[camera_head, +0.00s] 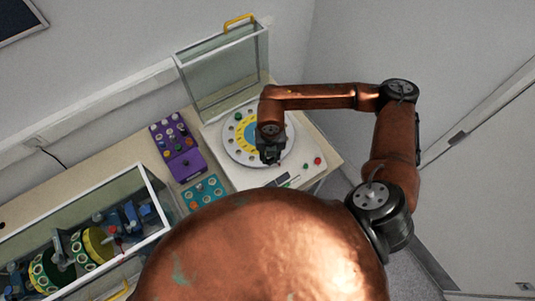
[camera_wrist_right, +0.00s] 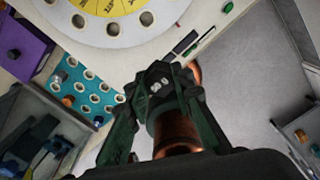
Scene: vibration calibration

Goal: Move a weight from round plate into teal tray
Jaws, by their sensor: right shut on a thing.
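The round plate (camera_head: 230,150), white with a yellow and blue dial, lies on a white machine; it also shows at the top of the right wrist view (camera_wrist_right: 128,35). The teal tray (camera_head: 204,194), with rows of round holes, sits left of the machine's front, and in the right wrist view (camera_wrist_right: 88,88) it lies left of the fingers. My right gripper (camera_head: 269,158) is over the plate's front edge. In the wrist view its fingertips (camera_wrist_right: 160,84) are shut on a small weight, mostly hidden between them. My left gripper is out of view.
A purple holder (camera_head: 188,165) with several knobs stands behind the teal tray. A clear guard with a yellow handle (camera_head: 240,21) rises behind the plate. A glass-sided case (camera_head: 128,188) with machinery stands at the left. Buttons line the machine's front right.

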